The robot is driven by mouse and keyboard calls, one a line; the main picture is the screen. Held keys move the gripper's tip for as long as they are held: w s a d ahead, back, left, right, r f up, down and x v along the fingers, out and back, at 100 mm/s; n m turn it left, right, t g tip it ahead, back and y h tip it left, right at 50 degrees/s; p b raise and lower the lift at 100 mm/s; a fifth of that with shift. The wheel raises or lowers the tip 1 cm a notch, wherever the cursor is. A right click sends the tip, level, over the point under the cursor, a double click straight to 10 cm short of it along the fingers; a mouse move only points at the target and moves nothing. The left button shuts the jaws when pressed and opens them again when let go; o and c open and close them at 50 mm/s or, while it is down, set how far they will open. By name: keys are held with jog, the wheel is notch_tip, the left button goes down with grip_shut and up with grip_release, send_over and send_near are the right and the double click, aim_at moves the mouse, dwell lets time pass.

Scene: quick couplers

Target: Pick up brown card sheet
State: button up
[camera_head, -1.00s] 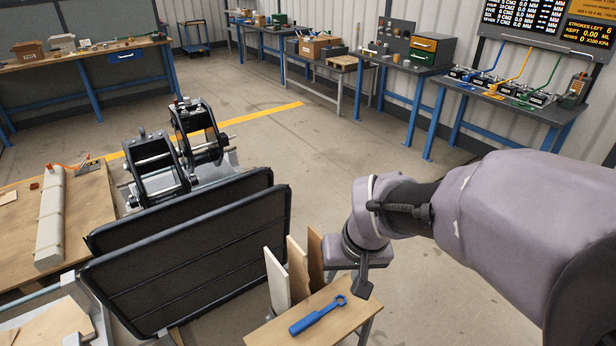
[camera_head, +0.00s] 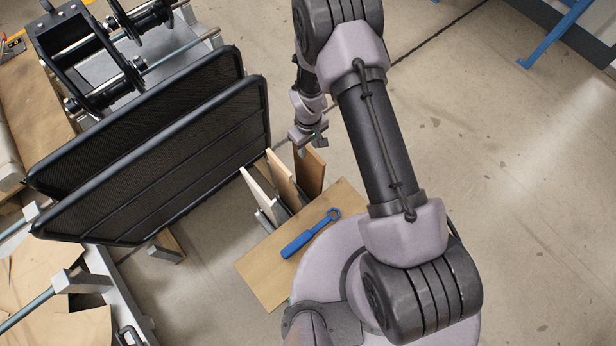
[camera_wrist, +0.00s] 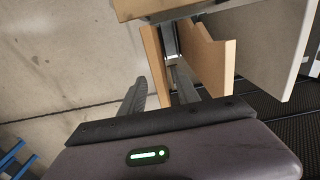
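The brown card sheet (camera_head: 311,174) stands upright at the right end of a row of sheets at the wooden stand, in the head view. My gripper (camera_head: 301,148) is at its top edge. In the wrist view my gripper (camera_wrist: 159,82) has its two dark fingers spread. The brown card sheet (camera_wrist: 157,62) shows edge-on in the gap between them, apparently not clamped. How deep the fingers reach along it is hard to tell.
A notched tan sheet (camera_head: 284,182) and a pale sheet (camera_head: 257,190) stand close to the left. A blue tool (camera_head: 309,234) lies on the wooden stand top (camera_head: 262,268). Black mesh panels (camera_head: 165,160) stand further left. Open floor lies to the right.

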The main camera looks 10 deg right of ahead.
aim_at(310, 157)
jog(key=f+b, duration=0.1)
jog(key=f, duration=0.2)
jog(key=f+b, duration=0.2)
jog(key=f, duration=0.1)
jog(key=shift+s+d+f, duration=0.15)
jog(key=shift+d+f, duration=0.05)
jog(key=shift+f, duration=0.15)
jog(key=shift+r, duration=0.15)
jog(key=shift+c, duration=0.7)
grip_shut()
